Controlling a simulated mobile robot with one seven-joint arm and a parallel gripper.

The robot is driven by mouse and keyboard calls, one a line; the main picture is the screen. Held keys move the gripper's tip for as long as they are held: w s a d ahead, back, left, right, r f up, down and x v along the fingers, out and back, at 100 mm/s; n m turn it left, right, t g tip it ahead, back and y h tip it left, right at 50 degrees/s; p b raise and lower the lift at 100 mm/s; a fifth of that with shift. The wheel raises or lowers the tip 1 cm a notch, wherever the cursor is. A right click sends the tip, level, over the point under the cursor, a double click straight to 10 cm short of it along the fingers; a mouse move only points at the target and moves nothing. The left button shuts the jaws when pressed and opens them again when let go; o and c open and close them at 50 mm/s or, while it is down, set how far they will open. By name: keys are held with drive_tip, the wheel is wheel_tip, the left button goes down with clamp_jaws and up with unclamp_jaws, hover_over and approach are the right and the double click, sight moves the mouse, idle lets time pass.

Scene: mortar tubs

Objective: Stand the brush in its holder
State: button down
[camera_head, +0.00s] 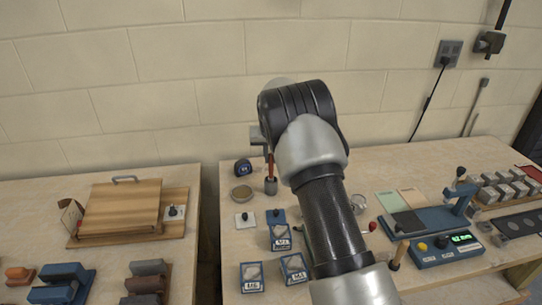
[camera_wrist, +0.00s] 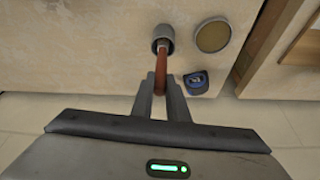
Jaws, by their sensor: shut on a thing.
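The brush has a red-brown handle and shows in the wrist view (camera_wrist: 161,62) and as a thin upright strip in the head view (camera_head: 270,163). My gripper is shut on it, in the wrist view (camera_wrist: 161,82) and partly hidden behind my arm in the head view (camera_head: 264,143). The holder is a small grey cup (camera_head: 271,187), also in the wrist view (camera_wrist: 163,32). The brush's lower end is at the cup's mouth and appears to enter it. How deep it sits and whether it touches the bottom, I cannot tell.
A round tan-topped tin (camera_head: 242,193) and a dark blue item (camera_head: 243,168) stand close left of the holder. Blue labelled blocks (camera_head: 281,237) are in front. A blue press device (camera_head: 425,220) stands right. The wall (camera_head: 210,110) is close behind.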

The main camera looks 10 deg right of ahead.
drive_tip(key=c, duration=1.6)
unclamp_jaws()
drive_tip(key=shift+c, duration=0.2)
drive_tip(key=v, duration=1.7)
drive_tip(key=shift+r+b, duration=0.2)
drive_tip(key=shift+b, duration=0.15)
drive_tip(key=shift+d+r, duration=0.1)
drive_tip(key=s+d+r+y+p, duration=0.1)
drive_tip(key=s+r, duration=0.5)
drive_tip(key=s, duration=0.3)
drive_tip(key=s+r+p, duration=0.1)
drive_tip(key=s+r, duration=0.4)
drive_tip(key=s, duration=0.5)
drive_tip(key=s+f+n+t+p, duration=0.1)
drive_tip(key=s+f, duration=0.2)
drive_tip(key=s, duration=1.9)
drive_tip(key=shift+n, duration=0.4)
